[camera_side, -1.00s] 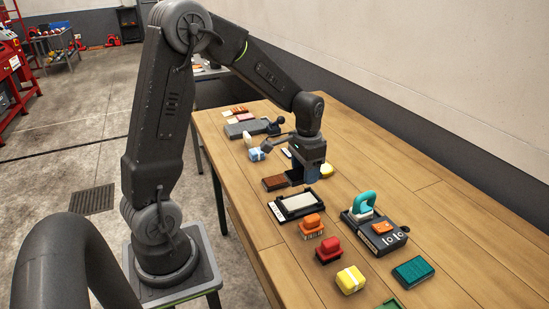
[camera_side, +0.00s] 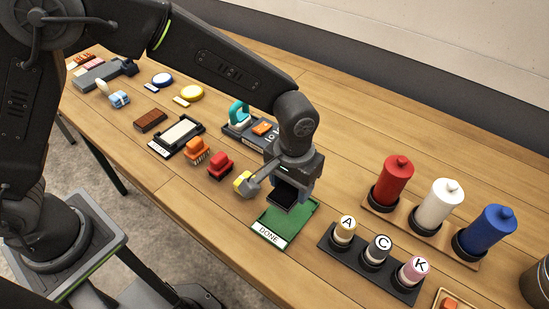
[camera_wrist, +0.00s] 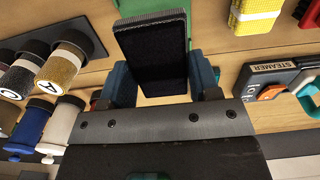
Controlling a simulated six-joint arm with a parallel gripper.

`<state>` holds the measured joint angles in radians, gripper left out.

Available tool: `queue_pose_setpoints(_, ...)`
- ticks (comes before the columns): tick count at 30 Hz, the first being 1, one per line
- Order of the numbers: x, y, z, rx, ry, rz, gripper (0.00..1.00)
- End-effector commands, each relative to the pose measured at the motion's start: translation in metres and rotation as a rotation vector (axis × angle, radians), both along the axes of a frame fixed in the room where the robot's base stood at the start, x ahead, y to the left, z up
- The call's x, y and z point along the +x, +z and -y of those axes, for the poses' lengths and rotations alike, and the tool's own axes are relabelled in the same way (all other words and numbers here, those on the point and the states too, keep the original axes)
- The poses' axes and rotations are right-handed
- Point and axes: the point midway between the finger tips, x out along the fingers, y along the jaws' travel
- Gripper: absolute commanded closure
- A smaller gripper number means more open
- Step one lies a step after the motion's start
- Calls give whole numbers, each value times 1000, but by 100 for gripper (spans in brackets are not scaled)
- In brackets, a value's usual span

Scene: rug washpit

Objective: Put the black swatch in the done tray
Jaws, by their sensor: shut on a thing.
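My gripper (camera_side: 290,188) is shut on the black swatch (camera_wrist: 152,55), a flat dark rectangle with a grey ribbed edge, seen between the two blue fingers in the wrist view. In the side view the black swatch (camera_side: 283,199) shows as a dark shape under my gripper. The done tray (camera_side: 301,222) is green, shallow, with a white DONE label at its front edge. My gripper and the swatch are over its back part. The size of the gap between swatch and tray is hard to tell. My gripper hides part of the tray.
A dark rack (camera_side: 346,264) with bottles marked A, C and K stands right of the tray. Red, white and blue bottles (camera_side: 435,207) stand behind it. A yellow block (camera_side: 244,184), a red brush (camera_side: 220,166) and an orange brush (camera_side: 195,151) lie to the left. The steamer (camera_side: 240,114) is farther back.

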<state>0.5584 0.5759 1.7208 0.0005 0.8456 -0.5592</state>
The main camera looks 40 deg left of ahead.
Motion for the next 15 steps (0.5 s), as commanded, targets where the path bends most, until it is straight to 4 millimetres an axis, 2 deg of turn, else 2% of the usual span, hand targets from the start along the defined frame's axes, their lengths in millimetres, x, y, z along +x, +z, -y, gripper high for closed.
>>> queue_pose_setpoints(5, -2, -8, 3, 1, 1, -2, 67)
queue_pose_setpoints(15, -1, -38, 2, 1, 0, -2, 67)
